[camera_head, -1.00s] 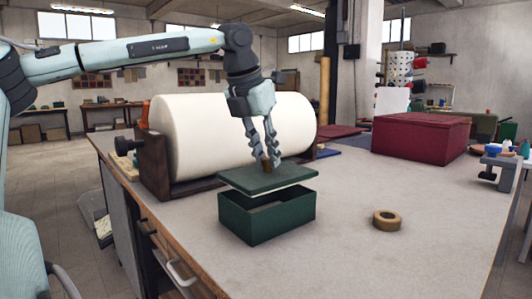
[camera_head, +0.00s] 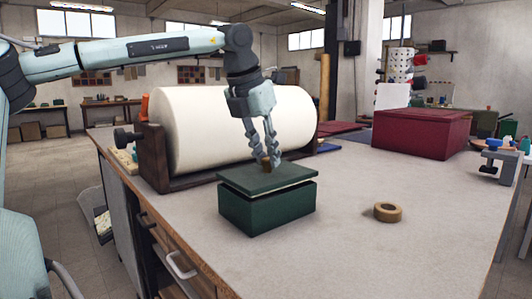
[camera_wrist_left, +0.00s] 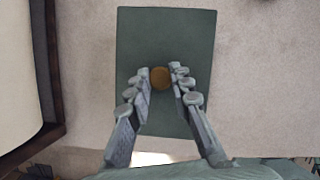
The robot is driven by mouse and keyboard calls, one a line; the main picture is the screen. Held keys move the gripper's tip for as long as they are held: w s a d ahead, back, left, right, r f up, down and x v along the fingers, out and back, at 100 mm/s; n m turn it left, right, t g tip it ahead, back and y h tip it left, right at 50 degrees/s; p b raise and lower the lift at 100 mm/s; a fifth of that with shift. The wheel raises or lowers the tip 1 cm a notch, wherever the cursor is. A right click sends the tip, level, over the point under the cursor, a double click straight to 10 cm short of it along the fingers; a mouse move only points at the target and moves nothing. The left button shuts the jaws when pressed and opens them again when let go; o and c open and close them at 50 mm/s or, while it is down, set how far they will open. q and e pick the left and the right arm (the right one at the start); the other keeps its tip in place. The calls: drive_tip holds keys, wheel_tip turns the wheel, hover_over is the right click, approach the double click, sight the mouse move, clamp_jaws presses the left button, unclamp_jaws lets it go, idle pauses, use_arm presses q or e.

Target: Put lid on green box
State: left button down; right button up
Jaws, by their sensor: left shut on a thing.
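The green box (camera_head: 266,213) stands on the workbench in the head view. The green lid (camera_head: 250,180) is just above the box, level, with a thin pale edge and a narrow dark gap under it at the front. My left gripper (camera_head: 271,162) points down and is shut on the lid's brown knob. In the left wrist view the knob (camera_wrist_left: 160,78) sits between the two fingers, and the lid (camera_wrist_left: 165,35) hides the box beneath it. My right gripper is not in view.
A big cream roll (camera_head: 235,125) in a dark wooden cradle stands behind the box. A tape ring (camera_head: 388,212) lies to the right, and a dark red box (camera_head: 420,134) stands at the back right. The workbench (camera_head: 345,245) is clear at the front right.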

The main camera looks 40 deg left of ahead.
use_arm(q)
drive_tip(key=shift+f+b, duration=0.55)
drive_tip(key=shift+f, duration=0.25)
drive_tip(key=c, duration=1.3)
unclamp_jaws()
drive_tip(key=v, duration=1.2)
drive_tip(key=shift+r, duration=0.1)
